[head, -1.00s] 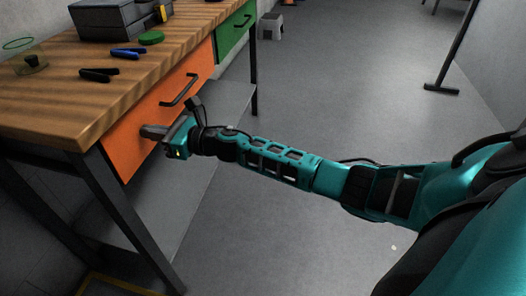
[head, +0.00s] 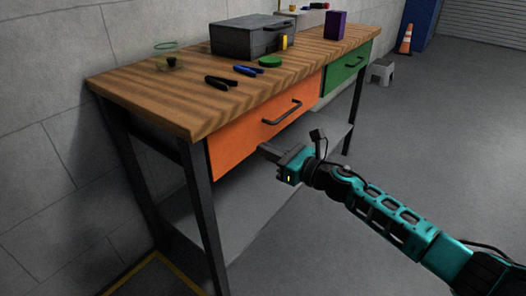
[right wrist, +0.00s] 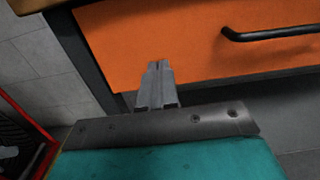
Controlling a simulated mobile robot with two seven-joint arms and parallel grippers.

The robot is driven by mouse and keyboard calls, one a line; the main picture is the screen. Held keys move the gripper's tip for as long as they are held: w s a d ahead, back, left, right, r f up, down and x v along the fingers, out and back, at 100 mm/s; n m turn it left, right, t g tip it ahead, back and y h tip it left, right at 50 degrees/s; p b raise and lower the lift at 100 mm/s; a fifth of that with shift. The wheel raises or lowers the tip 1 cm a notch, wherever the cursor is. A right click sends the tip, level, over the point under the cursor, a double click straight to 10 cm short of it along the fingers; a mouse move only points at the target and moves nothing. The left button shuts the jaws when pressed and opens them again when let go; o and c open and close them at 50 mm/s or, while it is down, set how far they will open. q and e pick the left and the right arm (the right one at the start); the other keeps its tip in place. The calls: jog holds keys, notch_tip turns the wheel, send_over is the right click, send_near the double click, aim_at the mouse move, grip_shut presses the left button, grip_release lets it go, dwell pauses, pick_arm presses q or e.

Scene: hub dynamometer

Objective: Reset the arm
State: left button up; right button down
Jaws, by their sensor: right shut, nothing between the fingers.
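My right arm (head: 395,222) comes in from the lower right in the head view. Its gripper (head: 266,150) is shut and empty, in front of the lower part of the orange drawer (head: 235,140). In the right wrist view the shut fingers (right wrist: 157,72) point at the orange drawer front (right wrist: 180,40), left of its black handle (right wrist: 270,33). I cannot tell whether the fingertips touch the drawer front. The orange drawer looks closed. My left gripper is in neither view.
The wooden workbench (head: 150,90) carries a grey toolbox (head: 245,38), black pliers (head: 220,83), blue pliers (head: 248,71), a green disc (head: 270,61) and a purple box (head: 336,25). A green drawer (head: 345,75) is beside the orange one. A grey step stool (head: 380,70) stands beyond. Floor at right is clear.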

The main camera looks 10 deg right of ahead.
jog(key=v, duration=0.7)
jog(key=s+a+f+n+g+h, duration=0.1)
jog(key=s+a+f+n+h, duration=0.2)
jog(key=s+n, duration=0.55)
jog(key=s+f+n+g+h, duration=0.1)
jog(key=s+f+n+h, duration=0.35)
jog(key=n, duration=0.75)
jog(key=s+a+f+n+g+h, duration=0.1)
jog(key=s+a+f+n, duration=0.1)
jog(key=s+f+n, duration=0.6)
pick_arm(q)
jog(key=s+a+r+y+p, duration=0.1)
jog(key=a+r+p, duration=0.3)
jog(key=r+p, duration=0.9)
jog(key=p, duration=0.6)
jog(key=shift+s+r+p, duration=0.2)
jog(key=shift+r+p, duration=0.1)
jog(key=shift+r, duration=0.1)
pick_arm(e)
jog(key=s+d+r+n, duration=0.1)
jog(key=d+r, duration=0.1)
jog(key=r, duration=0.5)
jog(key=s+d+r+n+h, duration=0.1)
jog(key=s+d+r, duration=0.1)
jog(key=r, duration=0.6)
